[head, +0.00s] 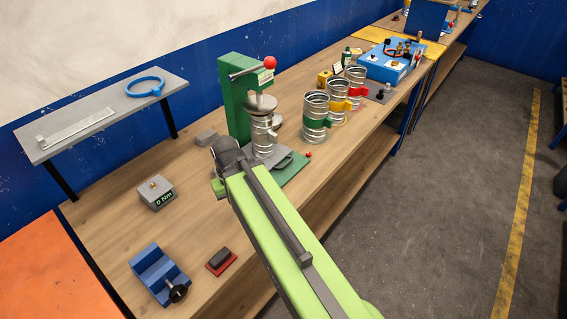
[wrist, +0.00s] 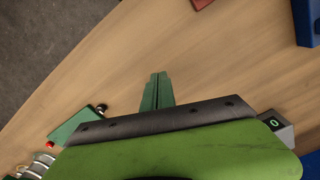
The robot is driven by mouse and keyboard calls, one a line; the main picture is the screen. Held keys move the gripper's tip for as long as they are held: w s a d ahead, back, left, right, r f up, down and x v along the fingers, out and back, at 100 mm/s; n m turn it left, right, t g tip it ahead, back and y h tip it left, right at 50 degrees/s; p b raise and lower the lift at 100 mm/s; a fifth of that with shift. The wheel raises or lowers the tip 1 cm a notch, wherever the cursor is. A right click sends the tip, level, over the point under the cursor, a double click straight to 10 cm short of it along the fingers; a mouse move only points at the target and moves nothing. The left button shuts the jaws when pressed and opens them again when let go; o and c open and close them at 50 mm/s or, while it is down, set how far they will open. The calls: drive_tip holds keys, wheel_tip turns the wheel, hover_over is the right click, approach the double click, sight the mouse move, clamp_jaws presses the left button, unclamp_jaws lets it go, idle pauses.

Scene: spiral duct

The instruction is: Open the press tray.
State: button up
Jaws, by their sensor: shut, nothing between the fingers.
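The green press (head: 235,100) stands on the bench in the head view, with a red-ended lever at its top. A ribbed metal duct piece stands under its round plate. A grey tray with a loop handle (head: 286,161) lies low at its front, over a green base (head: 293,172). The base also shows in the wrist view (wrist: 76,127), with a dark knob-like part at its edge. I cannot tell how far the tray is out. My gripper (wrist: 158,76) is shut and empty above bare bench, apart from the base. My arm hides part of the press's foot.
Several ribbed cans with coloured bands (head: 316,118) stand right of the press. A grey box with a display (head: 157,193), a blue vise (head: 158,273) and a red pad with a dark block (head: 221,262) sit nearer. A raised grey shelf (head: 100,112) stands left.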

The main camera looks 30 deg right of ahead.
drive_tip(key=o, duration=0.7)
drive_tip(key=w+d+r+m+p, duration=0.4)
drive_tip(key=w+d+r+p, duration=0.1)
drive_tip(key=d+r+p, duration=0.2)
drive_tip(key=shift+w+d+r+m+t+p, duration=0.15)
drive_tip(key=shift+d+r+m+t+p, duration=0.2)
drive_tip(key=shift+d, duration=0.45)
wheel_tip(320, 180, up, 8)
drive_tip(key=m+t+p, duration=0.1)
drive_tip(key=m+p, duration=0.7)
drive_tip(key=m, duration=0.1)
hover_over(288, 163)
drive_tip(key=s+d, duration=0.1)
drive_tip(key=s, duration=0.2)
drive_tip(key=shift+y, duration=0.4)
drive_tip(key=w+f+b, duration=0.1)
drive_tip(key=f+b, duration=0.5)
drive_tip(key=w+f+b, duration=0.1)
drive_tip(key=f+b, duration=0.5)
drive_tip(key=w+a+f+b, duration=0.1)
drive_tip(key=f+b, duration=0.4)
drive_tip(key=b, duration=0.1)
drive_tip(key=shift+f, duration=0.4)
drive_tip(key=shift+a+r, duration=0.1)
drive_tip(key=shift+r, duration=0.05)
clamp_jaws()
